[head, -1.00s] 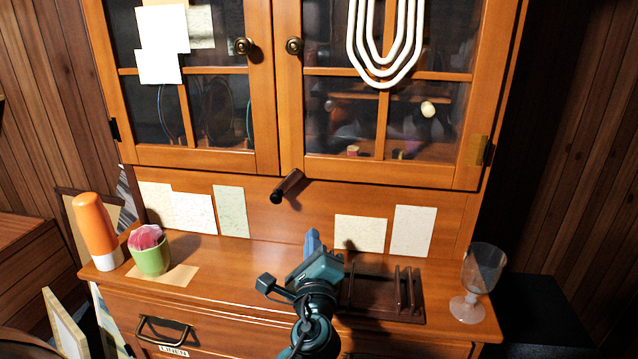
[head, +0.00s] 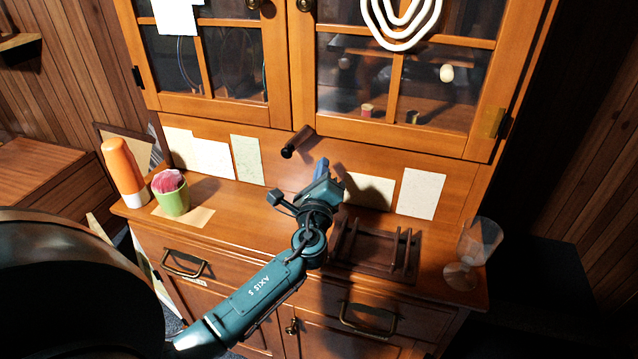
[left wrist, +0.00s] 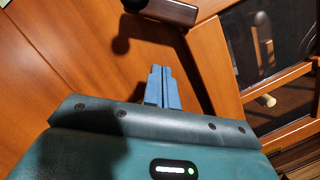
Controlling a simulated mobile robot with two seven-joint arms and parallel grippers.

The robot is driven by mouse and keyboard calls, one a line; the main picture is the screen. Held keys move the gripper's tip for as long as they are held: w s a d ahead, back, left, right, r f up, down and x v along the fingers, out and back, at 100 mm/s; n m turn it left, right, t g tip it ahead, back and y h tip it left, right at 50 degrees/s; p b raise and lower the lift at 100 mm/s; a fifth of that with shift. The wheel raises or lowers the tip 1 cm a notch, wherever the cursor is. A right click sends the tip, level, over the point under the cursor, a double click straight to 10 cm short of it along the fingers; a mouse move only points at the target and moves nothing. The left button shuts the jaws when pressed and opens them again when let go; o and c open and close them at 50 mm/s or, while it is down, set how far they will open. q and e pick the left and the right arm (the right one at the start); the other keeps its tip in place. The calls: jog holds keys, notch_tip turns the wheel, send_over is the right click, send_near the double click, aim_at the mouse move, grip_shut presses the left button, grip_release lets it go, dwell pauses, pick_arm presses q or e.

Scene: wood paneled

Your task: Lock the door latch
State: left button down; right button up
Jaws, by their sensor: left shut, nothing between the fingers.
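The door latch (head: 297,142) is a dark brown handle with a black end. It sits on the wooden panel just below the two glass cabinet doors, and in the left wrist view the latch (left wrist: 165,11) is at the top, partly cut off. My left gripper (head: 321,166) is shut and empty, a little below and to the right of the latch in the head view. In the left wrist view its blue fingers (left wrist: 162,88) lie together, pointing toward the panel below the latch, apart from it. My right gripper is not in view.
On the cabinet ledge stand an orange bottle (head: 124,172), a green cup (head: 171,194), a dark wooden rack (head: 374,250) and a clear goblet (head: 472,252). Papers (head: 421,194) are on the back panel. A white looped object (head: 401,44) hangs before the right glass door.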

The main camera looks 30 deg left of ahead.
aim_at(298, 140)
pick_arm(q)
jog(key=a+r, duration=0.1)
jog(key=a+r+p, duration=0.1)
jog(key=a+p, duration=0.1)
jog(key=shift+w+a+r, duration=0.2)
jog(key=shift+w+r, duration=0.05)
jog(key=shift+r, duration=0.15)
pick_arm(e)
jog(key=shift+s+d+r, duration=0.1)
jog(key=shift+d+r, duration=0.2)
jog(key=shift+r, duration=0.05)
pick_arm(q)
jog(key=shift+r+n, duration=0.2)
jog(key=shift+n, duration=0.3)
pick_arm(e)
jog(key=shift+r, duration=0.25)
